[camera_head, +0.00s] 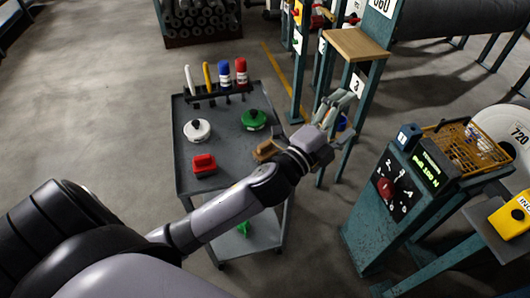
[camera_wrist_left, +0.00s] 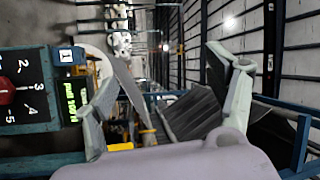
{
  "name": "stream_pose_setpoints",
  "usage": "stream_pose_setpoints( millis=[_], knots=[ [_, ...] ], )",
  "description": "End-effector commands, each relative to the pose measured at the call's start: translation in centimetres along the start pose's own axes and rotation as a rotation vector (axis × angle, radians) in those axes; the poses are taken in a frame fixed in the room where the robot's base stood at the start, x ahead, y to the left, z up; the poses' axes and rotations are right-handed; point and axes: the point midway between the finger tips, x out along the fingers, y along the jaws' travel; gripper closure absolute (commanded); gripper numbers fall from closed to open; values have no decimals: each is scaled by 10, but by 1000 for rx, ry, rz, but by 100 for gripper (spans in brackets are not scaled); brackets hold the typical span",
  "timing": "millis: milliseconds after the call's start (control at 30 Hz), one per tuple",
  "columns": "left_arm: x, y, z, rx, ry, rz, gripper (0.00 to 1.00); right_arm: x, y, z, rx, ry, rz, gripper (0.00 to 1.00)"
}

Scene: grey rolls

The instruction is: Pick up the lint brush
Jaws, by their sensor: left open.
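A brown, wood-coloured block (camera_head: 264,151) lies at the right edge of the grey cart (camera_head: 222,172) in the head view. It may be the lint brush, but I cannot tell for sure. My left wrist hides part of it. My left gripper (camera_head: 338,108) is open and empty, past the cart's right edge, with its fingers pointing up and right. In the left wrist view the two fingers of my left gripper (camera_wrist_left: 170,88) are spread wide with nothing between them. No brush shows in that view. My right gripper is not in view.
The cart also holds a white round piece (camera_head: 197,129), a green one (camera_head: 254,120), a red block (camera_head: 204,165) and a rack (camera_head: 217,92) with upright tools and bottles. A wooden-topped stand (camera_head: 356,44) and a numbered console (camera_head: 392,190) are close on the right.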

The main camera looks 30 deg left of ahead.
Motion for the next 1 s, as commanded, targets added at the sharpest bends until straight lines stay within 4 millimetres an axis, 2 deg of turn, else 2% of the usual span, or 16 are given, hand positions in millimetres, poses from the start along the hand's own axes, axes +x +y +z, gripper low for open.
stream_pose_setpoints(
  millis=[33,67,100,167,200,300,400,467,567,600,667,700,800,833,900,1000],
  knots=[
    [14,-22,-26,152,128,-83,22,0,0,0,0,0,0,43],
    [18,-32,-43,247,209,-132,22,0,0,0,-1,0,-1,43],
    [21,-42,-66,374,313,-193,22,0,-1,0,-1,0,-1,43],
    [21,-50,-97,569,470,-280,22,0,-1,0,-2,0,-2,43],
    [18,-50,-115,698,573,-332,22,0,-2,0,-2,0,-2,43],
    [6,-35,-146,1027,834,-441,22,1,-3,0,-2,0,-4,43],
    [-10,-6,-149,1349,1102,-507,22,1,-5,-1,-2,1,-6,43],
    [-18,14,-135,1532,1269,-520,22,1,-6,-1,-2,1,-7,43],
    [-28,41,-87,1812,1557,-485,22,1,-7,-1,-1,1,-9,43],
    [-30,47,-61,1908,1676,-448,22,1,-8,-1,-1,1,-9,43],
    [-35,50,-17,2028,1853,-369,22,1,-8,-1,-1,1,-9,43],
    [-39,47,12,2088,1966,-305,22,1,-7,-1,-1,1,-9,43],
    [-48,28,79,2171,2212,-118,22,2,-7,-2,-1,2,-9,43],
    [-52,21,96,-2167,-2260,63,22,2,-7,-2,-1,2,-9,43],
    [-60,4,128,-2050,-2251,-53,22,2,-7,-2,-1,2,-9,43],
    [-69,-15,158,-1939,-2250,-162,22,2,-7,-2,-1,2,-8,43]
  ],
)
